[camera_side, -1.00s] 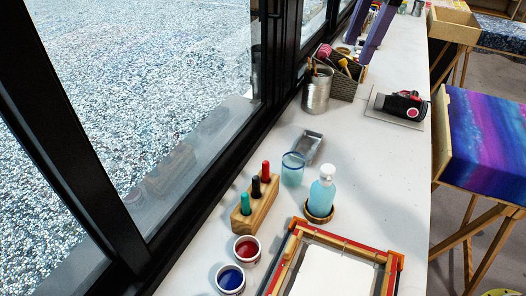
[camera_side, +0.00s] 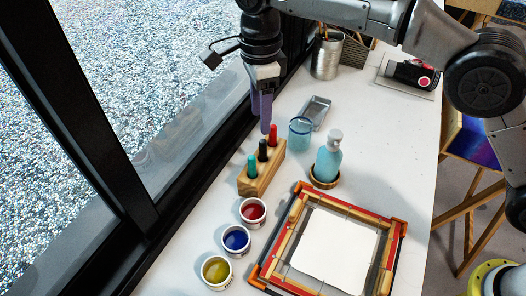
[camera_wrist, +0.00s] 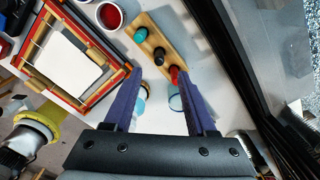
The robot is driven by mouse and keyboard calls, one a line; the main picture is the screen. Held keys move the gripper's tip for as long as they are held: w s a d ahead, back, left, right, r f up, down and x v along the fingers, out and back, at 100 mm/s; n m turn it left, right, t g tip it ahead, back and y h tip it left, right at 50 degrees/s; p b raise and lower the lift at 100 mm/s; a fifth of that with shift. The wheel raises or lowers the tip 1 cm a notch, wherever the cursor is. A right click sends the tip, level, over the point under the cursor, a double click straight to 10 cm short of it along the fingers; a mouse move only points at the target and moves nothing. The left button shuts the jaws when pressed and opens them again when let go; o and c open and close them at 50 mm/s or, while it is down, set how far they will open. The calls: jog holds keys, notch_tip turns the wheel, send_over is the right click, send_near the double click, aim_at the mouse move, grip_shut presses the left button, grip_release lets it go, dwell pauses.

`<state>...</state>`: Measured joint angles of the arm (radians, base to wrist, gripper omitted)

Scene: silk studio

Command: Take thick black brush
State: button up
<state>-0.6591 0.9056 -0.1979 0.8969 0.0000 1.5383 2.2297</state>
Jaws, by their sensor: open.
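The black brush (camera_side: 263,150) stands upright in the middle of a wooden block (camera_side: 262,183), between a teal one (camera_side: 252,166) and a red one (camera_side: 273,135). In the wrist view the black brush (camera_wrist: 159,55) shows only its dark top. My gripper (camera_side: 265,128) points down over the block, its purple fingers close to the black and red tops. In the wrist view my gripper (camera_wrist: 160,72) is open and empty, with the red top (camera_wrist: 175,75) near the right fingertip and the black one just beyond the tips. I cannot tell the height gap.
A glass jar (camera_side: 300,133) and a blue pump bottle (camera_side: 327,158) stand right of the block. Paint pots, including a red one (camera_side: 253,211), stand in front. A red-edged frame (camera_side: 262,272) lies at front right. The dark window frame (camera_side: 180,180) runs close along the left.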

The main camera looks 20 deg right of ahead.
aim_at(263, 141)
jog(key=f, duration=0.9)
jog(key=shift+d+f, duration=0.15)
jog(key=shift+d, duration=0.05)
jog(key=shift+c, duration=0.4)
grip_shut()
